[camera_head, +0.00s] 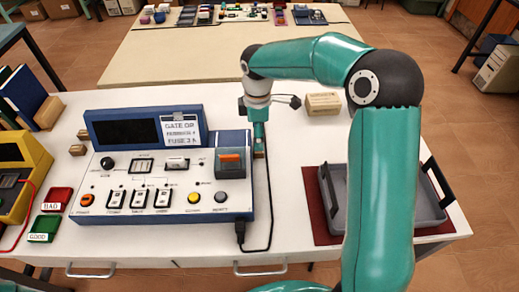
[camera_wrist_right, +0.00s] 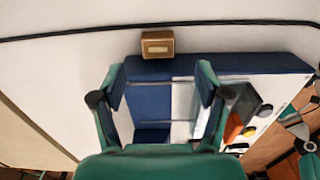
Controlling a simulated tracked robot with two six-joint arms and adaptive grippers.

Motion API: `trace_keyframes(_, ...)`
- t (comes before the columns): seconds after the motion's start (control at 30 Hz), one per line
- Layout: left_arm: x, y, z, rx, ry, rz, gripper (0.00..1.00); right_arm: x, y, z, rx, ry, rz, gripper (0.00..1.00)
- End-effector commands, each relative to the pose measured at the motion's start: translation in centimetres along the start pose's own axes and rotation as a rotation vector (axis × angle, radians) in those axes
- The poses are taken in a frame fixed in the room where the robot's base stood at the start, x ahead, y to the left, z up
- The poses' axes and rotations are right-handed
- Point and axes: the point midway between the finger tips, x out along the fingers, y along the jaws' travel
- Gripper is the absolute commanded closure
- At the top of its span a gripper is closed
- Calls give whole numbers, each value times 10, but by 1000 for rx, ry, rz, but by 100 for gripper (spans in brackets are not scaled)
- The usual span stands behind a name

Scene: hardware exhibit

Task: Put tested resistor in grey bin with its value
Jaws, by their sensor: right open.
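My right gripper (camera_head: 259,140) points down at the back right corner of the blue and white test console (camera_head: 150,205). It is open and empty, also in the wrist view (camera_wrist_right: 160,82), with the console's blue casing below its fingers. A small brown block with a pale label (camera_wrist_right: 157,44) lies beside the casing, just beyond the fingertips; a sliver of brown (camera_head: 259,154) shows under the gripper in the head view. The grey bin (camera_head: 331,205) sits on a dark red mat at right, partly hidden by my right arm. I cannot make out a resistor. My left gripper is out of view.
A black cable (camera_head: 270,200) runs along the console's right side. A tan box (camera_head: 323,103) stands at the back. Two small wooden blocks (camera_head: 77,150), red BAD (camera_head: 57,199) and green GOOD (camera_head: 44,228) blocks, and a yellow device (camera_head: 22,175) are left. White table is clear between cable and bin.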

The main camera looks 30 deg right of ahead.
Motion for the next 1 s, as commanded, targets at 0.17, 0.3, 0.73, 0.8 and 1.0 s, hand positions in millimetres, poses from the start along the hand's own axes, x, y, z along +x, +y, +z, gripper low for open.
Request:
trace_keyframes(0.17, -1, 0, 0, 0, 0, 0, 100, 10, 0, 0, -2, -1, -1, 25)
trace_keyframes(0.3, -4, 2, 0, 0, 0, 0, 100, 27, 2, 1, -3, -3, -4, 25)
trace_keyframes(0.73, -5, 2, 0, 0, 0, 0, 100, 57, 3, 1, -3, 0, 0, 25)
trace_keyframes(0.8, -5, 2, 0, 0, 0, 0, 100, 57, 3, 1, -3, 0, 0, 27)
trace_keyframes(1.0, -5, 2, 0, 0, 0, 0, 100, 56, 3, 1, -3, 0, 0, 60)
